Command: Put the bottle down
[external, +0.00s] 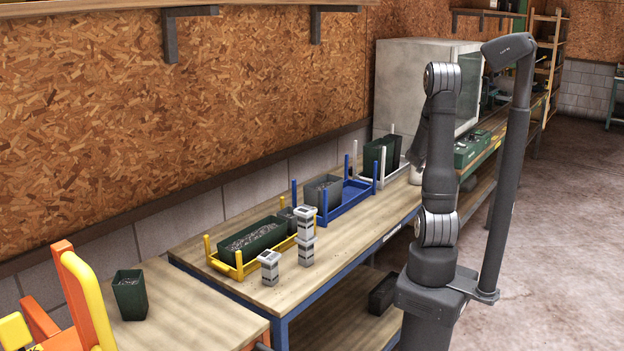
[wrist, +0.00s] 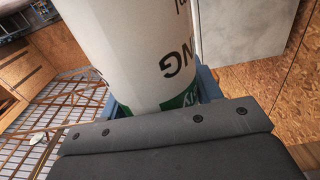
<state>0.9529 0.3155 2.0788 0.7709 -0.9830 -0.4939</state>
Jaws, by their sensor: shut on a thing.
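A large white bottle (wrist: 145,45) with dark lettering and a green band fills the middle of the wrist view. My gripper (wrist: 158,95) is shut on it, with a blue-grey finger at each side of the bottle. In the external view my arm hides most of the gripper. A small white piece (external: 416,176), which looks like part of the bottle, shows just left of my arm near the table edge. I cannot tell whether the bottle touches a surface.
On the bench stand a white rack (external: 360,178), a blue rack (external: 349,203) and a yellow rack (external: 239,270) with dark containers. Grey blocks (external: 269,268) stand near the front edge. A large grey box (external: 405,85) stands behind my arm. Bare wood lies right of the blue rack.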

